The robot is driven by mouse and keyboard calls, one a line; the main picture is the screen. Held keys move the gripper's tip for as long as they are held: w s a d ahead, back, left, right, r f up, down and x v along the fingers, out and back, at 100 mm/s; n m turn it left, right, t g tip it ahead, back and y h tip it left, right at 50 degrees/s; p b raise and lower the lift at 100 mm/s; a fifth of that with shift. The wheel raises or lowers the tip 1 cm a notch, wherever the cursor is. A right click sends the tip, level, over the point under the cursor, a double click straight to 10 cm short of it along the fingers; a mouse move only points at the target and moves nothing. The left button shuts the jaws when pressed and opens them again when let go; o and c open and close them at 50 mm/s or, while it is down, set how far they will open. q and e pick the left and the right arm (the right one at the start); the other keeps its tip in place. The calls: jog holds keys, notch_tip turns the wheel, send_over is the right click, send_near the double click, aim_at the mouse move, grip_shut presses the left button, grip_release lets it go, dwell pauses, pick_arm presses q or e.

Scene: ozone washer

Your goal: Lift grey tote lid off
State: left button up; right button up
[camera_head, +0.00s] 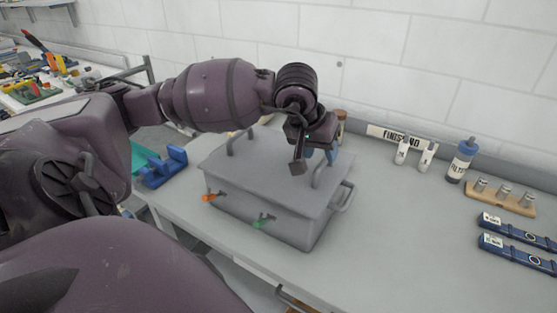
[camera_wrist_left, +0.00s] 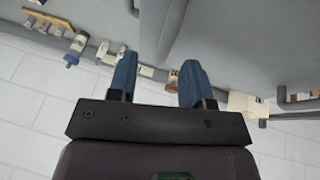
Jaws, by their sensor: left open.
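The grey tote (camera_head: 265,215) stands on the bench with its flat grey lid (camera_head: 255,165) on top. The lid has a left handle (camera_head: 240,139) and a right handle (camera_head: 321,173). My left gripper (camera_head: 314,160) is over the lid's right part, close to the right handle. Its blue fingers also show spread apart in the left wrist view (camera_wrist_left: 158,60). A grey bar shows between or beyond them; contact cannot be told. My right gripper is not in view.
The grey bench (camera_head: 400,240) is clear in front and right of the tote. A blue holder (camera_head: 163,166) stands to its left. A labelled bottle (camera_head: 462,160), a wooden block with metal pieces (camera_head: 500,196) and blue bars (camera_head: 515,250) are at the right. A white wall is behind.

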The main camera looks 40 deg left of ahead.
aim_at(322, 161)
pick_arm(q)
jog(key=x, duration=0.4)
jog(key=shift+a+f+p, duration=0.15)
jog(key=shift+a+p, duration=0.15)
jog(key=shift+p, duration=0.1)
jog(key=shift+f, duration=0.15)
jog(key=c, duration=0.8)
jog(key=shift+w, duration=0.1)
grip_shut()
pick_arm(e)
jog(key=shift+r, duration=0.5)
